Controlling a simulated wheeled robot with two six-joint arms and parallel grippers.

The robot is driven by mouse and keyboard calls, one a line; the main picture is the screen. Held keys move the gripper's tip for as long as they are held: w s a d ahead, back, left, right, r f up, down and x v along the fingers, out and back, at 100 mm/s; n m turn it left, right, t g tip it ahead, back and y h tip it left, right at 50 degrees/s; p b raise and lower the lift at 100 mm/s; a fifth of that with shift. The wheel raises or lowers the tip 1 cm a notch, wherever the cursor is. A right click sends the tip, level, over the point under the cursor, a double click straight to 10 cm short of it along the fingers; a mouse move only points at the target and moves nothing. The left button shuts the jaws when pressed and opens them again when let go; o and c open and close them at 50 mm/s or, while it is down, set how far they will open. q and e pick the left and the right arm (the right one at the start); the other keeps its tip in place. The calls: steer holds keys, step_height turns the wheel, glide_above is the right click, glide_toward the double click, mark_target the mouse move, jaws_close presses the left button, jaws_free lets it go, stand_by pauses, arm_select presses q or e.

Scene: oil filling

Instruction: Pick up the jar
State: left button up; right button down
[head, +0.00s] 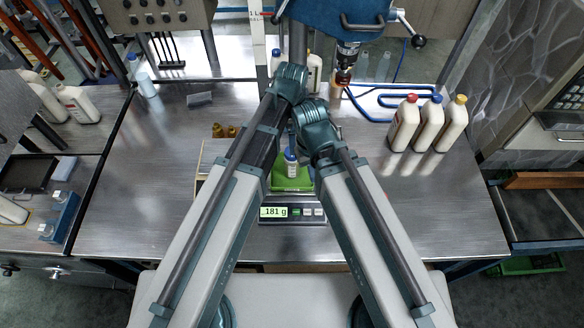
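A small jar (291,167) with a blue cap and a pale label stands upright in the gap between my two arms. It appears to stand on a green surface (283,184) at the weighing scale (303,222), whose display reads 181 g. My arms reach in from the bottom, and their dark teal joints meet close together above and behind the jar. No fingertips of either gripper show, so I cannot see whether either one touches the jar. My arms cover part of the scale and the area around the jar.
Three white bottles (429,124) with red, blue and yellow caps stand at the right. A drill-like machine (345,60) hangs at the back, with a blue hose loop (385,103) beside it. Small brass-coloured pieces (224,131) lie left of my arms. The steel table (140,190) is clear at left.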

mark_target(292, 158)
arm_select(q)
step_height(292, 158, down, 7)
steer(key=b, duration=0.6)
steer(key=shift+f, duration=0.1)
steer(key=f+b, duration=0.5)
steer(key=shift+w+f+b, duration=0.15)
steer(key=shift+w+b, duration=0.05)
steer(key=shift+b, duration=0.1)
steer(key=shift+c, duration=0.2)
jaws_close()
